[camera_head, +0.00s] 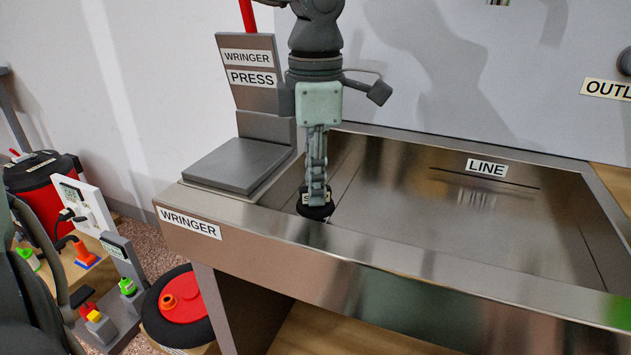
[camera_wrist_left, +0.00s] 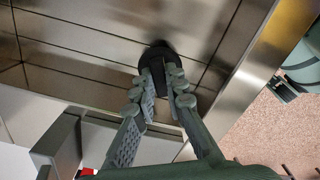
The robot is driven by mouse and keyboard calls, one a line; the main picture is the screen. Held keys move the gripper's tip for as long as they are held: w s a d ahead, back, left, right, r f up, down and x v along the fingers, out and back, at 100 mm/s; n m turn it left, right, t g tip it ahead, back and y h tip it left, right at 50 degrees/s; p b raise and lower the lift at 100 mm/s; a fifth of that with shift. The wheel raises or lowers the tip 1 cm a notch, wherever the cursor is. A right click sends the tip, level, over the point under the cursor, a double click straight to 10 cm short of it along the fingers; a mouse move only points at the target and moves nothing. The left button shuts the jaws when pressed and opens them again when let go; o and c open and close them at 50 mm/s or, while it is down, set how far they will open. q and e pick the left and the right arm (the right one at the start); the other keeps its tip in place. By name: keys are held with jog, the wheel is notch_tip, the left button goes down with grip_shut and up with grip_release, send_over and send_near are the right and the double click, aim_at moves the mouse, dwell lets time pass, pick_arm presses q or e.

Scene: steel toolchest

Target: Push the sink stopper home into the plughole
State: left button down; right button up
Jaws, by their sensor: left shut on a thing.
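The black sink stopper (camera_head: 318,211) is low in the near left part of the steel sink (camera_head: 400,215). It also shows in the left wrist view (camera_wrist_left: 157,52), between and beyond my fingertips. My left gripper (camera_head: 317,190) points down and is shut on the stopper's upright grip, which has a label partly hidden by the fingers. In the left wrist view both fingers (camera_wrist_left: 163,84) close on the dark grip. The plughole is hidden, so I cannot tell whether the stopper is seated in it. My right gripper is not in view.
The wringer press (camera_head: 240,158) stands on the sink's left rim. The front rim (camera_head: 330,255) is close to the gripper. A "LINE" label (camera_head: 487,168) is on the far wall. The sink's right part is clear. A black and red round container (camera_head: 180,308) stands lower left.

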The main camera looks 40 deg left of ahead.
pick_arm(q)
jog(key=shift+f+b, duration=0.95)
jog(key=shift+f, duration=0.05)
jog(key=c, duration=1.5)
grip_release()
notch_tip(320, 180, up, 12)
